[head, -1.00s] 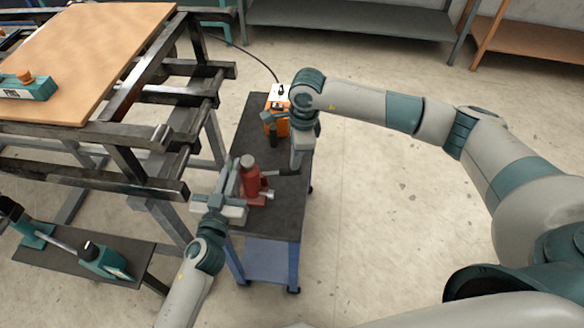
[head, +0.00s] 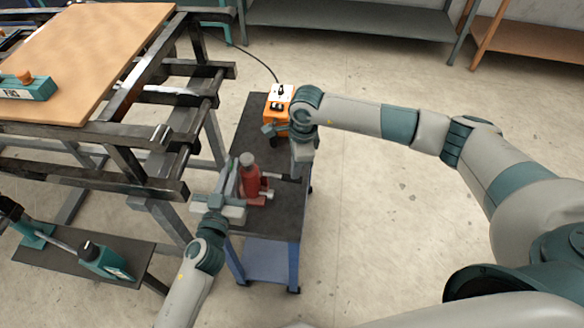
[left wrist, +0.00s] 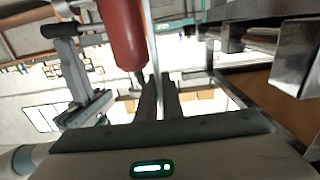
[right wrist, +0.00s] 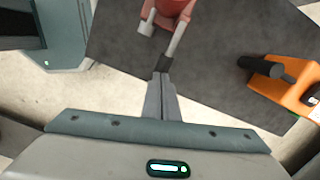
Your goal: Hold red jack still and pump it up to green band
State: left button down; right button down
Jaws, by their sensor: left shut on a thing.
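The red jack (head: 250,181) stands upright on the dark top of a small cart. Its red body also shows in the left wrist view (left wrist: 122,32) and its base in the right wrist view (right wrist: 172,8). My left gripper (head: 236,186) is shut on the jack from its left side. The pump lever (head: 284,178) sticks out to the right and ends in a black grip (right wrist: 166,63). My right gripper (right wrist: 162,76) has its fingers together, with the tips at that grip; whether they touch it is hard to tell.
An orange box (head: 278,104) with a cable sits at the cart's (head: 272,222) far end. A black-framed bench with a wooden top (head: 95,60) stands close on the left. A low shelf with teal tools (head: 105,262) is front left. Open floor lies right.

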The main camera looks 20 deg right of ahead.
jog(key=d, duration=0.3)
jog(key=shift+s+r, duration=0.3)
jog(key=shift+r, duration=0.1)
jog(key=shift+r, duration=0.15)
notch_tip(320, 180, up, 12)
jog(key=d, duration=0.1)
dwell(0.6)
dwell(0.7)
pick_arm(q)
jog(key=c, duration=1.8)
grip_release()
jog(key=shift+c, duration=0.2)
jog(key=shift+s+f, duration=0.1)
